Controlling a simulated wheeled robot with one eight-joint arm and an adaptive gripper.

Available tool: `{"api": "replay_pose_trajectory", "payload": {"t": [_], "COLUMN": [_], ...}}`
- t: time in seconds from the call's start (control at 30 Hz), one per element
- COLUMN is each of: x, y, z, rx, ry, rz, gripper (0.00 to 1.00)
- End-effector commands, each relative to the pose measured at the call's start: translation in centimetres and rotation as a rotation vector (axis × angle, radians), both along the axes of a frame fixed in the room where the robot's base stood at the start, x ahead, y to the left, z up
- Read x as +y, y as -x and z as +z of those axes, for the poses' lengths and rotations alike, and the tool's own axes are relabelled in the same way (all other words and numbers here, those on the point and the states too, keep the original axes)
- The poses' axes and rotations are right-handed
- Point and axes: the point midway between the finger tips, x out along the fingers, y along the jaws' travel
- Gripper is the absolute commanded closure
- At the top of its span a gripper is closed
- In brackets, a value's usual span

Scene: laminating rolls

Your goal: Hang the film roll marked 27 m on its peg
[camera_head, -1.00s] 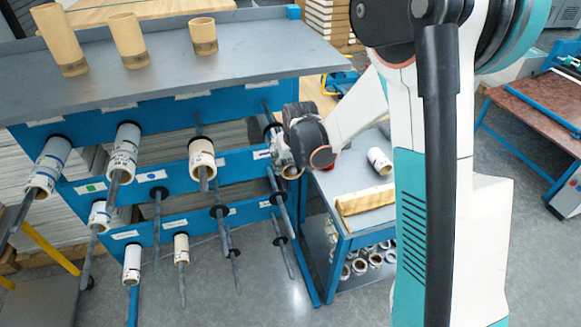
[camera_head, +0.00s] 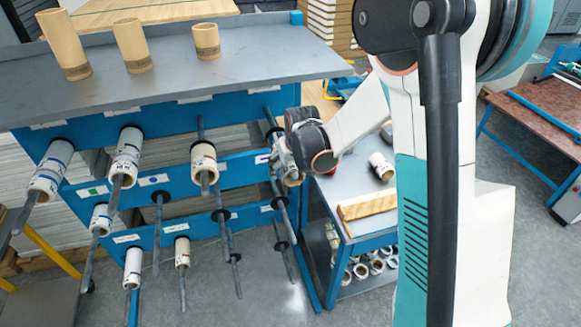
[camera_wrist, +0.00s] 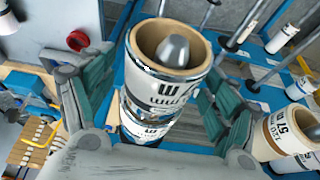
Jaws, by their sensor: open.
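A white film roll with a tan core (camera_wrist: 160,95) sits on a peg, whose rounded grey tip (camera_wrist: 174,50) shows inside the core in the wrist view. Black print ending in "m" shows on its wrap, but I cannot read the number. My gripper (camera_wrist: 150,108) is open, with its green-padded fingers on either side of this roll; I cannot tell whether they touch it. In the head view, the roll (camera_head: 292,180) is at the rack's upper right peg, partly hidden by my gripper (camera_head: 284,160).
The blue rack (camera_head: 75,128) carries several other rolls and bare pegs. Another roll (camera_wrist: 283,138) is close to the right finger in the wrist view. Bare cores stand on the grey top (camera_head: 240,60). A cart (camera_head: 345,185) to the right holds a roll and a wooden block.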

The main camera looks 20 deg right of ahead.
Motion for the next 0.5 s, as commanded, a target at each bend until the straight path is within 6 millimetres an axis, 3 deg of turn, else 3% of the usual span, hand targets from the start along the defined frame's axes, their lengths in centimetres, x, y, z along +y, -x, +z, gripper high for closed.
{"api": "replay_pose_trajectory", "payload": {"t": [0.23,0.5], "x": [0.0,0.0], "y": [0.7,2.4], "z": [1.7,5.8], "rx": [0.0,0.0], "ry": [0.0,0.0], "rz": [0.0,0.0], "gripper": [0.19,0.19]}}
